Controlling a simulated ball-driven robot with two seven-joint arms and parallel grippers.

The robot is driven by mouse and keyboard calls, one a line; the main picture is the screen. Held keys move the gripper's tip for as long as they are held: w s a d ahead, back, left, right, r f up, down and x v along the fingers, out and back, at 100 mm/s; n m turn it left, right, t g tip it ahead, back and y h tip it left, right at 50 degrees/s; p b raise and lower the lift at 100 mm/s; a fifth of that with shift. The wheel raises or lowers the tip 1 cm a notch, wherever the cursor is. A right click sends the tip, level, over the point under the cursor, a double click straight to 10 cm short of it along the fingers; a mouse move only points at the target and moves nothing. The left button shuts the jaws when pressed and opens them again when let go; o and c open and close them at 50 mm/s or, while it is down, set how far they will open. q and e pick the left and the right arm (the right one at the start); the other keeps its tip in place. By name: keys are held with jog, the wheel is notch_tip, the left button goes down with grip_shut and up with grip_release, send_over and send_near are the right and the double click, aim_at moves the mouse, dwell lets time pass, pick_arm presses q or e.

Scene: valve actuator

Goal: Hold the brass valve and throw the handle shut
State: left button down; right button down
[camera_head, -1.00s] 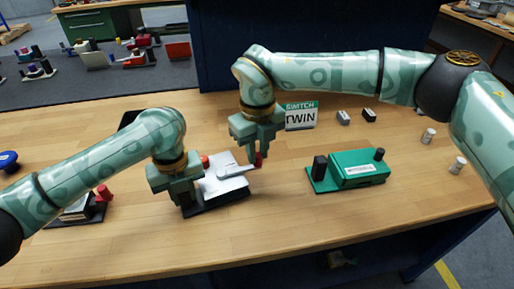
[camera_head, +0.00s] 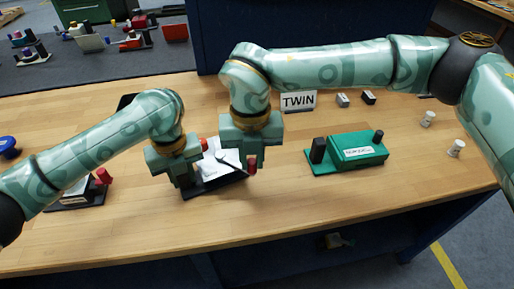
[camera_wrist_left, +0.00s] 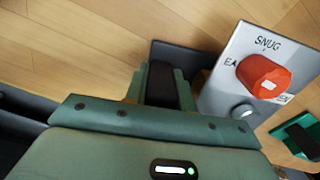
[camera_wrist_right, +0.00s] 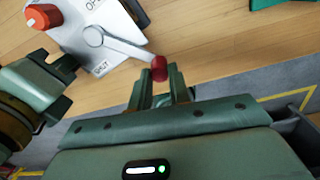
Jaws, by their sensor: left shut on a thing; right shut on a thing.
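No brass-coloured valve shows; the device is a pale panel (camera_head: 210,164) on a black base (camera_head: 215,186). The panel bears an orange-red knob, clear in the left wrist view (camera_wrist_left: 264,76), and a grey lever (camera_wrist_right: 125,46) with a red grip (camera_wrist_right: 159,68). The lever slants from its pivot toward the front right; a "SHUT" label sits near the pivot. My left gripper (camera_head: 186,184) is shut on the device's black post (camera_wrist_left: 164,86) at its left end. My right gripper (camera_head: 250,166) is shut on the red grip, whose lower end shows below the fingers.
A sign reading "TWIN" (camera_head: 298,101) and small blocks (camera_head: 342,99) stand behind. Another device with a red knob (camera_head: 104,176) is at the left, near my left arm. The front of the table (camera_head: 130,235) is clear.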

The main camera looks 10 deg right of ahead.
pick_arm(q)
jog(key=shift+s+f, duration=0.15)
jog(key=shift+f, duration=0.15)
jog(key=shift+d, duration=0.1)
pick_arm(e)
jog(key=a+m, duration=0.1)
jog(key=s+a+m, duration=0.1)
jog(key=m, duration=0.1)
jog(key=s+a+m, duration=0.1)
jog(key=a, duration=0.1)
jog(key=shift+m, duration=0.3)
jog(key=shift+a, duration=0.1)
pick_arm(q)
jog(key=shift+s, duration=0.1)
pick_arm(e)
jog(key=c, duration=1.4)
grip_release()
jog(key=shift+c, duration=0.2)
jog(key=shift+o, duration=0.7)
jog(key=shift+a, duration=0.1)
jog(key=shift+s+r, duration=0.1)
